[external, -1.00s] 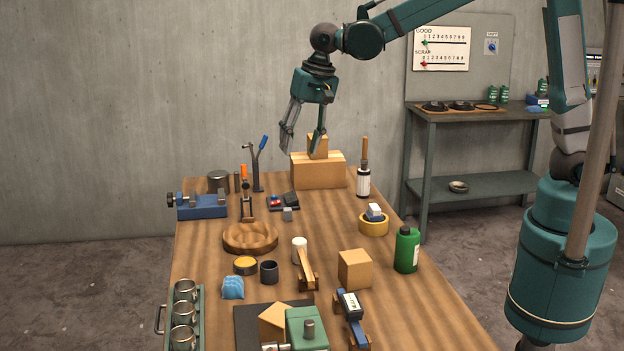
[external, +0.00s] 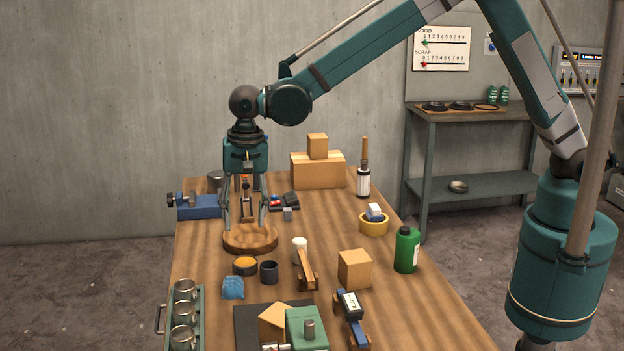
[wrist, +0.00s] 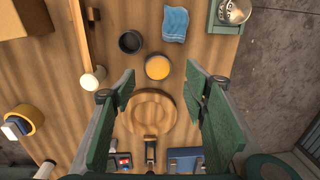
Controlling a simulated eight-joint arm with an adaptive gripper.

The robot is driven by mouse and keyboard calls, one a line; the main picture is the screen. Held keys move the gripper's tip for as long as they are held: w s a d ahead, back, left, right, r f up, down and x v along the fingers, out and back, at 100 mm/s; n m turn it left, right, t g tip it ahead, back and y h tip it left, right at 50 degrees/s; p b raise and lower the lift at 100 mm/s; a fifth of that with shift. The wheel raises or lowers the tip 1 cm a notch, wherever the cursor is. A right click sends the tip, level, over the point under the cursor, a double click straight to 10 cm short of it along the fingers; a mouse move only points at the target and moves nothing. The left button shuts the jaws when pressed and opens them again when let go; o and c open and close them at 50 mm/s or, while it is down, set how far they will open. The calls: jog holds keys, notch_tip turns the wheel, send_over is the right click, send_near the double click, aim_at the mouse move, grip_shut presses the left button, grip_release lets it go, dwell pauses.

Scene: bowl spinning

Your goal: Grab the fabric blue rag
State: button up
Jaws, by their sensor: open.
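The blue rag (external: 233,288) lies crumpled on the table, left of the dark cup, in the external view. In the wrist view the blue rag (wrist: 175,24) is near the top, beyond the fingertips. My gripper (external: 246,226) is open and empty, pointing down over the round wooden dish (external: 250,243), behind the rag. In the wrist view my gripper (wrist: 160,84) shows its two fingers wide apart on either side of the dish, with nothing between them.
A yellow-topped tin (external: 245,265) and a dark cup (external: 269,271) stand near the rag. A green tray of metal cups (external: 199,320) is at its left. A white-headed mallet (external: 300,247) and wooden block (external: 355,269) lie to the right. A blue vise (external: 203,207) is behind.

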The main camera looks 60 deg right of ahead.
jog(key=m, duration=0.1)
send_over(232, 280)
jog(key=shift+g, duration=0.3)
notch_tip(232, 280, down, 7)
jog(key=shift+s+f, duration=0.1)
jog(key=shift+f, duration=0.05)
jog(key=shift+f, duration=1.3)
jog(key=shift+f+p, duration=0.45)
jog(key=shift+f, duration=2.15)
jog(key=c, duration=0.9)
